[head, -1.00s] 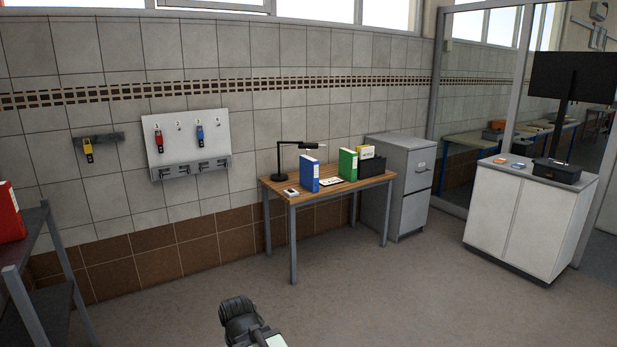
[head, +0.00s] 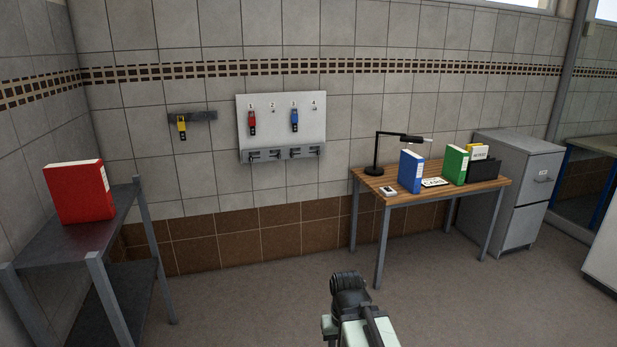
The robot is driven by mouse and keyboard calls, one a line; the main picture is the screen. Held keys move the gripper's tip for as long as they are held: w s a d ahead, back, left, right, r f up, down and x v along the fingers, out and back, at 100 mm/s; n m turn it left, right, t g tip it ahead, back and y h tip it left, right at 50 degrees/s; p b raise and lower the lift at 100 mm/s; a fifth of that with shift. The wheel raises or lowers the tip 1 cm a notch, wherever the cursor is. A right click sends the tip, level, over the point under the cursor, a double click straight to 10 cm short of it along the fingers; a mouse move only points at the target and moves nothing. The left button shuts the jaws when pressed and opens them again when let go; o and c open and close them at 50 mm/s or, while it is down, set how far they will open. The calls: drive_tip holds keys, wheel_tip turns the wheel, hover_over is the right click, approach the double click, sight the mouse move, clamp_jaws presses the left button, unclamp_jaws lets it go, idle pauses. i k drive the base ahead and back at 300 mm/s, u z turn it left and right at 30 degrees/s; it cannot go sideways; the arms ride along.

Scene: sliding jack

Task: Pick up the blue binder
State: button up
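The blue binder (head: 411,172) stands upright on the wooden table (head: 465,190), near the table's left part, in front of the black desk lamp (head: 378,155). My arm shows at the bottom centre of the head view, well short of the table and apart from the binder. The fingertips of my gripper cannot be made out, so its opening is hidden from me.
A green binder (head: 454,165) and a black holder (head: 482,171) stand right of the blue binder. A red binder (head: 78,191) stands on a metal shelf (head: 60,245) at left. A grey cabinet (head: 510,185) is beside the table. Floor before the table is clear.

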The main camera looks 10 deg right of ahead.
sight(410, 176)
drive_tip(key=z, duration=0.4)
drive_tip(key=i, duration=3.75)
drive_tip(key=u, duration=0.25)
